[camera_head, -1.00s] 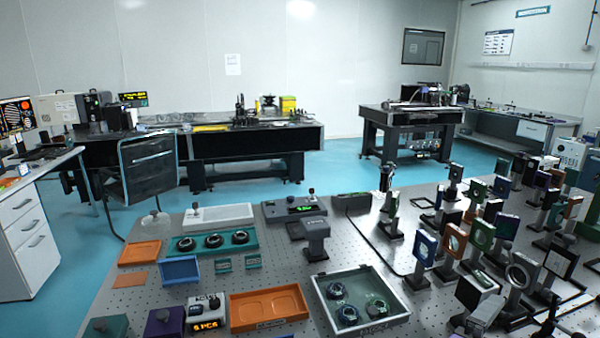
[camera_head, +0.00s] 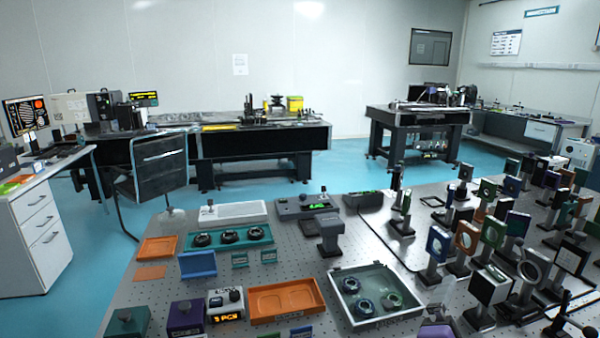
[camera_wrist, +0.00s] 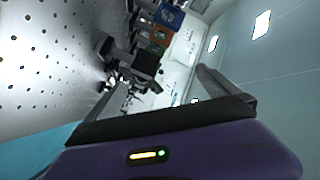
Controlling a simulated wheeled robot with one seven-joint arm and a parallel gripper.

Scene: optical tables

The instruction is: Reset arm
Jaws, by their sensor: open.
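My gripper (camera_wrist: 165,82) shows in the wrist view, with its dark housing and purple body along the bottom. Its two fingers stand apart, and nothing is held between them. The wrist view is tilted, with the perforated tabletop (camera_wrist: 45,60) at left and dark optical mounts (camera_wrist: 145,62) beyond the fingers. In the head view, a purple part at the bottom edge (camera_head: 436,330) looks like part of my gripper. It is mostly cut off, right of the grey tray (camera_head: 343,318) holding round optics.
The near optical table (camera_head: 170,285) carries an orange tray (camera_head: 285,299), a teal tray with round parts (camera_head: 228,238) and a display box (camera_head: 226,304). Several upright optical mounts (camera_head: 437,243) crowd its right side. Blue floor (camera_head: 345,170) lies open beyond.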

